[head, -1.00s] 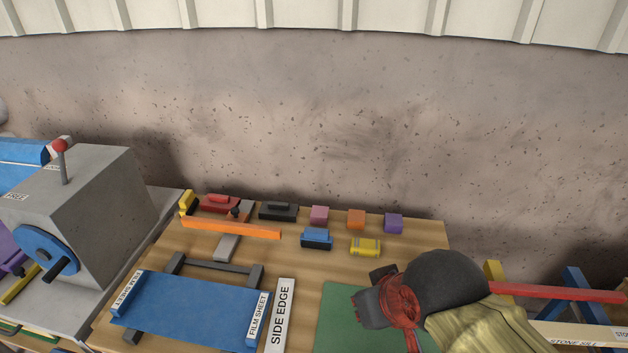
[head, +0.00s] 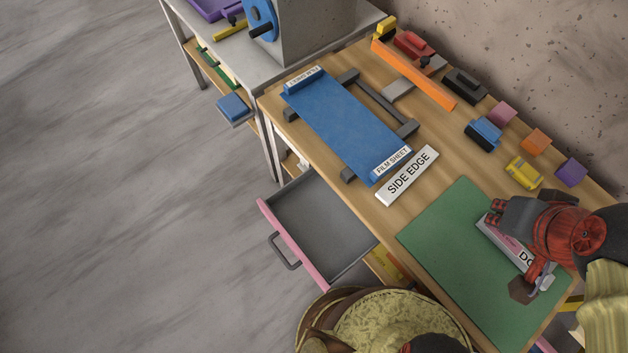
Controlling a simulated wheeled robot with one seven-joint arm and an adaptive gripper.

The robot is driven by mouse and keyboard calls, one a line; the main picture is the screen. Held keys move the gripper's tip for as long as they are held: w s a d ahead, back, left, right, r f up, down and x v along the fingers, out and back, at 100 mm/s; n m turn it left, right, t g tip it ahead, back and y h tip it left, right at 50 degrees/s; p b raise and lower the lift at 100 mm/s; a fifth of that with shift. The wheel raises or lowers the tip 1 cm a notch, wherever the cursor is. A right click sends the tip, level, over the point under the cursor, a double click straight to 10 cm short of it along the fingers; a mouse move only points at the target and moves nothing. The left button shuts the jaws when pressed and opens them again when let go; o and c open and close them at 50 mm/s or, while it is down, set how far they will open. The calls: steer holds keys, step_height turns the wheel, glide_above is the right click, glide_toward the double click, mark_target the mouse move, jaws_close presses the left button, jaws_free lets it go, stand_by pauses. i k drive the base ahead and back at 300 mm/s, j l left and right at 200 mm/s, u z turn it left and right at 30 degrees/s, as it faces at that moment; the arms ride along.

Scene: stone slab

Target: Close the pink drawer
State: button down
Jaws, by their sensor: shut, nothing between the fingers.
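The pink drawer is pulled out from under the wooden table, in the head view. Its pink front (head: 292,246) faces the lower left and carries a dark grey handle (head: 283,252). Its grey inside looks empty. My gripper (head: 500,214), red and dark grey, is shut and holds nothing. It is over the green mat at the right of the table, well to the right of the drawer and apart from it. My own body hides what lies below the drawer's right side.
A green mat (head: 440,255) and a labelled bar (head: 500,240) lie near my gripper. A blue film sheet (head: 345,125), a side edge strip (head: 407,175) and several small coloured blocks (head: 570,172) are on the table (head: 450,150). The floor (head: 120,200) before the drawer is clear.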

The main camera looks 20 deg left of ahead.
mark_target(327, 237)
steer(key=j+u, duration=0.1)
steer(key=u, duration=0.3)
steer(key=k+j+u, duration=0.1)
steer(key=u, duration=0.3)
steer(key=j+u, duration=0.15)
steer(key=u, duration=0.25)
steer(key=j+u, duration=0.15)
steer(key=u, duration=0.3)
